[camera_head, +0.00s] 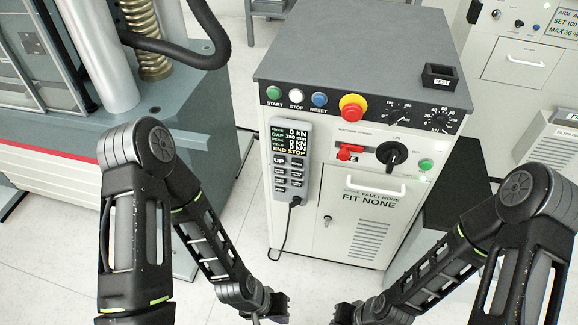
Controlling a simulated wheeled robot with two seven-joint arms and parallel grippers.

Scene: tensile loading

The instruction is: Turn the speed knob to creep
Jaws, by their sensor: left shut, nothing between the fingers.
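Two small black dials with white scale marks sit at the right of the control cabinet's sloped top strip: a left dial (397,110) and a right dial (439,123). Their labels are too small to read, so I cannot tell which is the speed knob or where its pointer stands. A larger black rotary switch (392,153) is on the front below, near an ON mark. My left gripper (277,304) is low in front of the cabinet, shut and empty, apart from the controls. My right gripper (344,314) is low at the bottom edge, its fingers not clear.
The cabinet (340,240) also carries a red emergency button (352,107) on yellow, START, STOP and RESET buttons, a red switch (350,151) and a hanging pendant (291,160). A testing machine (190,110) stands left. Pale floor is clear in front.

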